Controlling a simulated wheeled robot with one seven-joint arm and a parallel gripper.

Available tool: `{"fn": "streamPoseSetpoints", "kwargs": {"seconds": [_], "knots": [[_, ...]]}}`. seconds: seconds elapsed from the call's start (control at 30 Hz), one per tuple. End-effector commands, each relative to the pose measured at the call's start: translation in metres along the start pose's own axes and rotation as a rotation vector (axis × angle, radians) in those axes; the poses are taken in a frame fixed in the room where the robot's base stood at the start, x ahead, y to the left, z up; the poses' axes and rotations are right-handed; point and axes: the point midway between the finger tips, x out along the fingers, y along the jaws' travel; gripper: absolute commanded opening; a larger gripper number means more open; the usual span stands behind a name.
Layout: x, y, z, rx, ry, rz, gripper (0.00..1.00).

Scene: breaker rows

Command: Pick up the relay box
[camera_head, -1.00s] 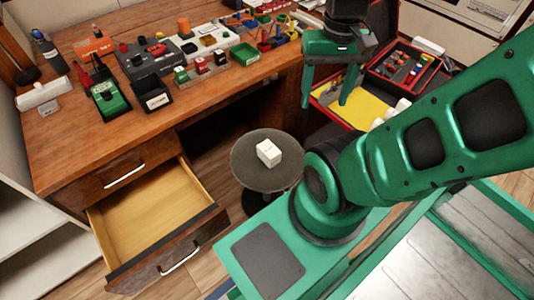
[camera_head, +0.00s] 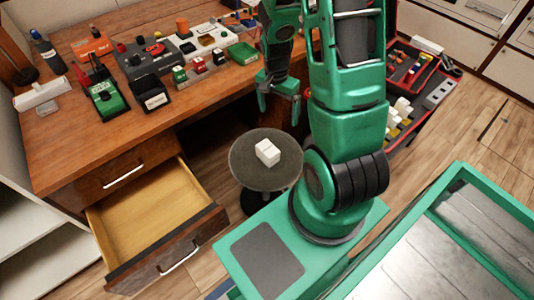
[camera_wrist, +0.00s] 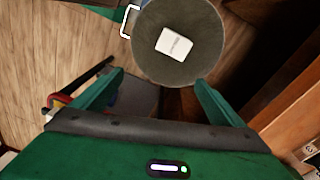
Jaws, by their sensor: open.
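The relay box is most likely the small white box (camera_head: 267,152) lying on a round grey stool top (camera_head: 247,174). It also shows in the wrist view as a white block (camera_wrist: 174,44) with small dark print on its top, too small to read. My gripper (camera_head: 279,109) is open and empty, above and behind the stool, beside the desk's right edge. In the wrist view its two fingers (camera_wrist: 160,92) are spread wide, and the white box lies beyond them toward the top of the picture, apart from both fingertips.
A wooden desk (camera_head: 75,140) with breakers, meters and small parts stands left, its lower drawer (camera_head: 155,222) pulled open beside the stool. A red toolbox (camera_head: 428,82) lies behind my arm at right.

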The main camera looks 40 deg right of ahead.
Motion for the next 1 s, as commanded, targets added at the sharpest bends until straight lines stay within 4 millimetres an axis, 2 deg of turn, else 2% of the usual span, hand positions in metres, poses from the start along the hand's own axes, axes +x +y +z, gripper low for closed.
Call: {"fn": "streamPoseSetpoints", "kwargs": {"seconds": [0.03,0.1,0.3,0.4,0.53,1.0], "knots": [[0.021,-0.005,0.003,0.036,-0.011,0.003,0.92],[0.044,-0.013,0.006,0.091,-0.021,-0.003,0.92],[0.099,-0.028,0.018,0.225,-0.049,-0.023,0.92],[0.115,-0.032,0.024,0.266,-0.059,-0.028,0.92],[0.127,-0.034,0.027,0.293,-0.066,-0.033,0.92],[0.178,-0.037,0.030,0.297,-0.066,-0.034,0.92]]}}
